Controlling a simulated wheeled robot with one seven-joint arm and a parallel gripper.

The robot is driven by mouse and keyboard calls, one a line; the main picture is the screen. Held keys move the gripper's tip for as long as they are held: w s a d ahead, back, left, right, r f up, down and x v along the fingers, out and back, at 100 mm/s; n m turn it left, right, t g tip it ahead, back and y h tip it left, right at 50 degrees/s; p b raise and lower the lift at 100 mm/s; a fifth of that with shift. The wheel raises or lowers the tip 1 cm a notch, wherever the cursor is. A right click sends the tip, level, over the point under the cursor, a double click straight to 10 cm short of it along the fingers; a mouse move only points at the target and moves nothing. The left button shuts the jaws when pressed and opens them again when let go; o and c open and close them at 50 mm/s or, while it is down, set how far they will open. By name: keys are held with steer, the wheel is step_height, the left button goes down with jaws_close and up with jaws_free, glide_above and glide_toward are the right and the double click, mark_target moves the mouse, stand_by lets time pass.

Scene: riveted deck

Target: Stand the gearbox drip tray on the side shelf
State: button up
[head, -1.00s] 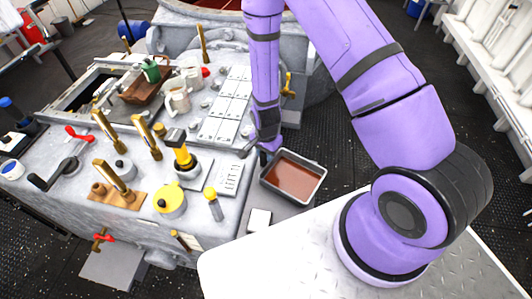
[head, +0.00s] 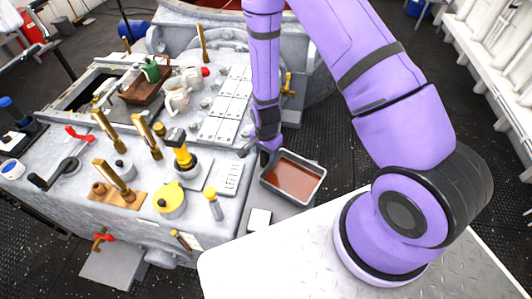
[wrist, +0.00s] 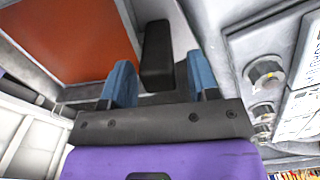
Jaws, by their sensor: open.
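The drip tray (head: 318,191) is a grey rectangular pan with a reddish-brown inside. It lies level at the right side of the grey machine, over a grey ledge (head: 283,211); I cannot tell whether this ledge is the side shelf. My gripper (head: 265,158) is at the tray's left end, pointing down. In the wrist view, my gripper (wrist: 160,84) is open, its two blue fingers apart. A dark block like a handle (wrist: 157,50) stands beside the tray's rim, roughly in line with the gap between the fingers. Contact is not clear.
A small white block (head: 259,219) sits near the tray's front. Another low grey plate (head: 115,266) juts out at the lower left.

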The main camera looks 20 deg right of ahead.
step_height(320, 180, up, 12)
steer(key=shift+f, duration=0.15)
stand_by(0.4)
steer(key=s+d+r+n+t+y, duration=0.1)
steer(key=s+d+r+n, duration=0.15)
steer(key=r, duration=1.05)
steer(key=s+d+r+n+t, duration=0.1)
steer(key=r+n+t, duration=0.15)
steer(key=r, duration=1.05)
steer(key=s+d+r+n+t, duration=0.1)
steer(key=s+d+r+n, duration=0.1)
steer(key=s+r, duration=0.5)
steer(key=s+d+r+n+h, duration=0.1)
steer(key=s+d+r+n, duration=0.1)
steer(key=s+r+n, duration=0.2)
steer(key=shift+s+d+r+t, duration=0.15)
steer(key=shift+s+r+t, duration=0.2)
steer(key=shift+s+r, duration=2.3)
steer(key=shift+s+f, duration=0.85)
steer(key=shift+f, duration=0.1)
